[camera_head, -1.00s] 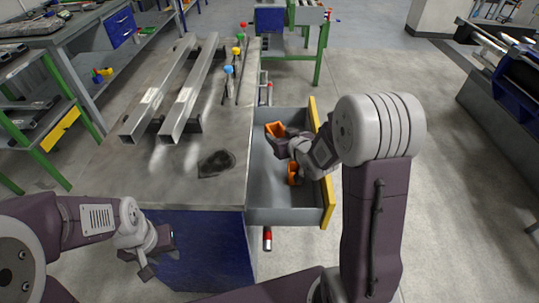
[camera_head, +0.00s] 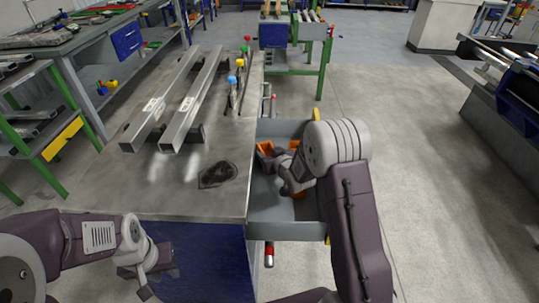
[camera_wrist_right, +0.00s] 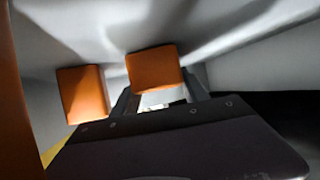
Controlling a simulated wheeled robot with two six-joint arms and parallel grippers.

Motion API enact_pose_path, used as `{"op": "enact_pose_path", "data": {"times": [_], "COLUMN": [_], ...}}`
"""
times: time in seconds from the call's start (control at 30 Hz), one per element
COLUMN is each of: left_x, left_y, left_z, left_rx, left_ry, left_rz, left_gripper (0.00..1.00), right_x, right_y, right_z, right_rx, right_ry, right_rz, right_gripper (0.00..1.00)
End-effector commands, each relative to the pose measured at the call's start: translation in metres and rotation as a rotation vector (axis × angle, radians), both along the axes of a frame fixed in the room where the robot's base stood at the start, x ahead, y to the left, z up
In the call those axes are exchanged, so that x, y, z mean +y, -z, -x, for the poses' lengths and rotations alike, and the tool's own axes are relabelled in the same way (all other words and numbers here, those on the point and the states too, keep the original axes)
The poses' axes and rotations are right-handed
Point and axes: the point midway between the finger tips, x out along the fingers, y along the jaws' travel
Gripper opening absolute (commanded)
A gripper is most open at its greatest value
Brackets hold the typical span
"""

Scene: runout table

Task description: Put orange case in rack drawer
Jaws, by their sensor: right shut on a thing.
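The open grey rack drawer (camera_head: 285,228) sticks out to the right from under the table's side. My right gripper (camera_head: 274,160) is inside or just above it, shut on an orange case (camera_head: 264,149). In the right wrist view the held orange case (camera_wrist_right: 154,68) sits at the fingertips, against a grey surface. Another orange case (camera_wrist_right: 83,93) lies beside it, and a further orange thing (camera_wrist_right: 18,110) shows at the left edge. Whether the held case touches the drawer floor I cannot tell. My left gripper (camera_head: 155,282) is empty and open, low at the table's front.
The table (camera_head: 110,190) carries two long metal channels (camera_head: 190,105), a dark patch (camera_head: 217,174) and upright rods with coloured knobs (camera_head: 232,80). The drawer's yellow front is mostly hidden by my right arm. The floor to the right is clear.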

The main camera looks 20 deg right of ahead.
Motion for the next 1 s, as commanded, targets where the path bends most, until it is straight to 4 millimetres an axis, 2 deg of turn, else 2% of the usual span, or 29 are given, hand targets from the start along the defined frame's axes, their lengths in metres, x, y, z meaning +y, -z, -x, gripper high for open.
{"op": "enact_pose_path", "data": {"times": [0.13,0.17,0.2,0.23,0.5,0.6,0.77,1.0], "left_x": [0.0,0.0,0.0,0.0,0.0,0.0,0.0,0.0], "left_y": [0.005,0.003,0.003,0.003,0.002,-0.003,-0.006,-0.013], "left_z": [0.0,0.0,0.0,0.0,0.0,0.0,0.0,0.0], "left_rx": [0.0,0.0,0.0,0.0,0.0,0.0,0.0,0.0], "left_ry": [0.0,0.0,0.0,0.0,0.0,0.0,0.0,0.0], "left_rz": [0.0,0.0,0.0,0.0,0.0,0.0,0.0,0.0], "left_gripper": [0.32,0.32,0.32,0.32,0.32,0.32,0.32,0.32], "right_x": [0.0,0.0,0.0,0.0,0.0,0.0,-0.003,-0.009], "right_y": [0.005,0.003,0.003,0.003,0.002,-0.004,-0.014,-0.038], "right_z": [0.0,0.0,0.0,0.0,0.0,0.001,0.024,0.073], "right_rx": [-0.001,0.0,0.0,0.0,0.0,0.0,0.0,-0.001], "right_ry": [0.0,0.0,0.0,0.0,0.0,0.0,0.0,0.001], "right_rz": [0.0,0.0,0.0,0.0,0.0,0.0,0.0,-0.001], "right_gripper": [0.08,0.61,0.72,0.74,0.74,0.74,0.74,0.74]}}
